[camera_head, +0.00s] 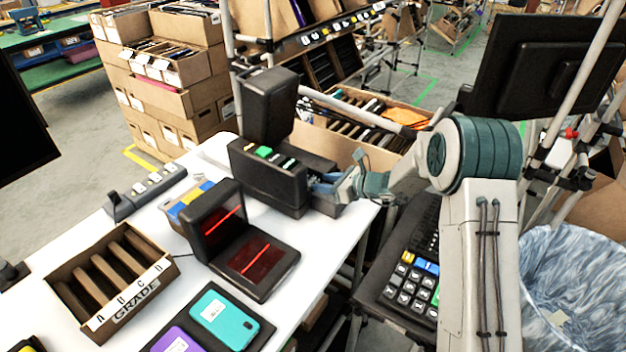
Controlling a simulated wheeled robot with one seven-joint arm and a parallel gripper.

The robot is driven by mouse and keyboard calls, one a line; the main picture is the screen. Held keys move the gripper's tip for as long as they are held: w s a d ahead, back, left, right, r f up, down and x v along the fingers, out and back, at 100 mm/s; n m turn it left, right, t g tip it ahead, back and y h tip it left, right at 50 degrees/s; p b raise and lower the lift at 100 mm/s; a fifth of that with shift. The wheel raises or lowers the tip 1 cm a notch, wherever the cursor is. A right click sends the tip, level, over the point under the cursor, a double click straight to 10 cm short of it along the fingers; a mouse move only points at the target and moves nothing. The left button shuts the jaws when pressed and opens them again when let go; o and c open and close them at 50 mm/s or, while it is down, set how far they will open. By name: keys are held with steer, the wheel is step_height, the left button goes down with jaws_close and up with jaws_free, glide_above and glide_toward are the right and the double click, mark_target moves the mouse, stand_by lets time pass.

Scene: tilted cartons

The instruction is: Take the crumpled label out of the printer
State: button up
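The printer (268,180) is a black box at the back right of the white table. Its lid (268,108) stands raised. A green button and a few pale marks show on its top. My gripper (318,184) is at the printer's right side, low and close against it. My arm reaches there from the right. The fingertips are small and partly lost against the dark printer, so I cannot tell whether they touch it, are open or hold anything. I cannot make out the crumpled label; the inside of the printer is mostly hidden.
A black scanner (245,250) with red lines, a cardboard grade tray (160,282) and a teal phone (224,318) are on the white table (190,268). A keypad (410,285) sits beneath my arm. A lined bin (575,265) stands at right. Cartons (335,146) are behind the printer.

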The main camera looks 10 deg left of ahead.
steer(key=shift+x, duration=0.95)
steer(key=c, duration=0.6)
steer(key=shift+r, duration=0.2)
steer(key=shift+c, duration=0.2)
